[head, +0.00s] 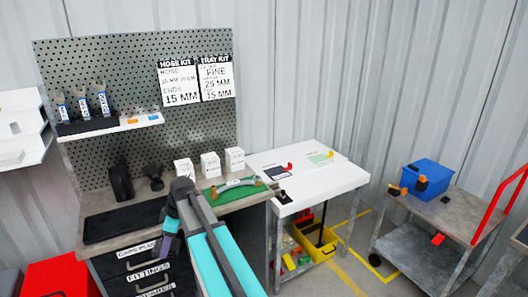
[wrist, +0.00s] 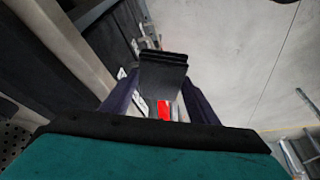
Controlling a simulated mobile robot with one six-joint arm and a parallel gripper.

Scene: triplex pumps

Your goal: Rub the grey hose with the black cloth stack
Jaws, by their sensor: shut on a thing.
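The grey hose (head: 236,186) lies slightly curved on a green mat (head: 212,197) on the bench top, with brownish ends. My gripper (wrist: 160,95) is shut on the black cloth stack (wrist: 163,70), whose dark layers show between the two purple fingers in the wrist view. In the head view my gripper (head: 171,238) is in front of the bench by the drawer fronts, left of and nearer than the hose, apart from it. The stack cannot be made out in the head view. The hose cannot be made out in the wrist view.
White boxes (head: 209,165) stand behind the green mat. A black mat (head: 122,221) lies on the bench's left. Drawers (head: 145,269) are below. A white table (head: 318,181) stands right of the bench. A blue bin (head: 428,176) is on a cart. A red box (head: 68,277) is lower left.

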